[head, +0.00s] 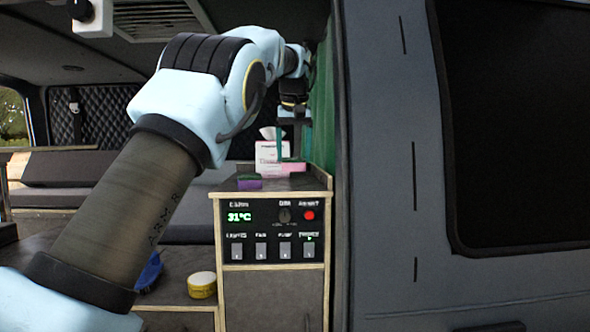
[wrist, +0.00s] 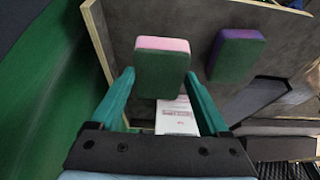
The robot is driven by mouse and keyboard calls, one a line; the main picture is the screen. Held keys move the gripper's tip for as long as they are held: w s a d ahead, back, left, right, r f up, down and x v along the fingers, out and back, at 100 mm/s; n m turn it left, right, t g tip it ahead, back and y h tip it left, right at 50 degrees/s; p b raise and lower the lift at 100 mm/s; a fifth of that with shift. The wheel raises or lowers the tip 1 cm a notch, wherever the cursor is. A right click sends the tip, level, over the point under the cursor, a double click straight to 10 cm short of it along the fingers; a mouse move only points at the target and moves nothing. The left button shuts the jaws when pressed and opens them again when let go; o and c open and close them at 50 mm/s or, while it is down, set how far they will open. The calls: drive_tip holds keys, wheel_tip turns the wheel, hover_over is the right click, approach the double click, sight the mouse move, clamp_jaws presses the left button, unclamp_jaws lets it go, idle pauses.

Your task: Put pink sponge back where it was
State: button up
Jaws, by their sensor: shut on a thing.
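The pink sponge (wrist: 162,44) has a pink body and a green face (wrist: 160,72). In the wrist view it sits between the teal fingers of my gripper (wrist: 158,80), which is shut on it. In the head view the pink sponge (head: 292,168) shows at the counter top, beside and partly in front of the white tissue box. My gripper (head: 290,152) points down over it there. I cannot tell whether the sponge touches the counter or hangs just above it.
A purple sponge with a green face (head: 249,184) lies at the counter's front left; it also shows in the wrist view (wrist: 238,52). The tissue box (head: 267,152) stands behind, close to my fingers. A green curtain (head: 324,105) hangs at the right. A yellow tape roll (head: 202,285) lies lower left.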

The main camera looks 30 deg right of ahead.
sight(293, 167)
drive_tip(key=shift+f, duration=2.3)
drive_tip(key=o, duration=1.2)
drive_tip(key=shift+c, duration=0.2)
drive_tip(key=shift+r, duration=0.1)
drive_tip(key=v, duration=1.2)
drive_tip(key=shift+b, duration=0.4)
